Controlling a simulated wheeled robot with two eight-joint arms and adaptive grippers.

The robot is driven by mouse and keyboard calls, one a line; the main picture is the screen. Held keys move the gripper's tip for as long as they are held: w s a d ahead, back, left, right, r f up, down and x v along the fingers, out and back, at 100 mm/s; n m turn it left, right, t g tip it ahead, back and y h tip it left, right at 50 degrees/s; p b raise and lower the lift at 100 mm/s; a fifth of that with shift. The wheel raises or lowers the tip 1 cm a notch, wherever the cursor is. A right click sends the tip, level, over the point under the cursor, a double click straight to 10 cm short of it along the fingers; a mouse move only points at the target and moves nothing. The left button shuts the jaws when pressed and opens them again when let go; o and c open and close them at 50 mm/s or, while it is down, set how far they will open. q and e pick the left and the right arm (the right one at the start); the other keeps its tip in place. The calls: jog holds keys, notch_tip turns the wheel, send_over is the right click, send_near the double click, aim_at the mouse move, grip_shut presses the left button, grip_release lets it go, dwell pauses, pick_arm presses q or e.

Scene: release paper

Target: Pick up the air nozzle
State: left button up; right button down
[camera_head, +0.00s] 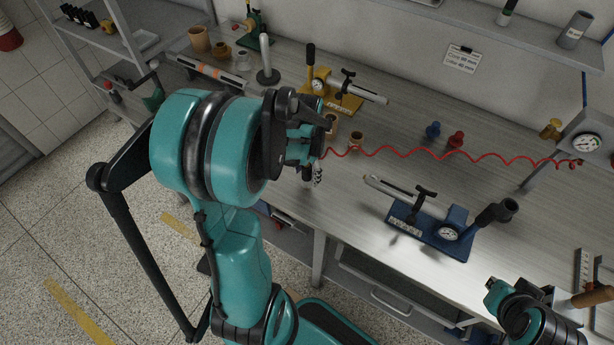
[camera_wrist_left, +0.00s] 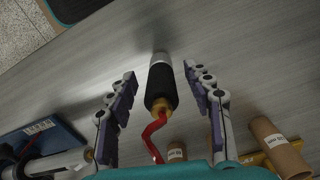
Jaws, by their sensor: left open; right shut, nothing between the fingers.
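The air nozzle (camera_wrist_left: 161,82) has a black grip, a silver tip and a brass end joined to a red coiled hose (camera_head: 450,153). In the left wrist view it lies between the two spread fingers of my left gripper (camera_wrist_left: 160,75), with a gap on both sides. In the head view my left gripper (camera_head: 315,172) is over the front edge of the bench, at the hose's left end, and hides most of the nozzle. My right gripper (camera_head: 492,290) is at the lower right, shut and empty, apart from the nozzle.
A blue fixture with a gauge (camera_head: 447,233) stands at the bench's front right. A yellow fixture (camera_head: 340,98) stands behind my left gripper. Brown cardboard tubes (camera_head: 356,141) stand close by. A gauge box (camera_head: 584,142) holds the hose's right end. The bench middle is mostly clear.

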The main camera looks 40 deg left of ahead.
aim_at(307, 179)
pick_arm(q)
notch_tip(307, 179, down, 3)
jog(key=shift+w+f+b, duration=0.15)
jog(key=shift+b, duration=0.45)
jog(key=shift+f, duration=0.4)
jog(key=shift+r, duration=0.1)
grip_shut()
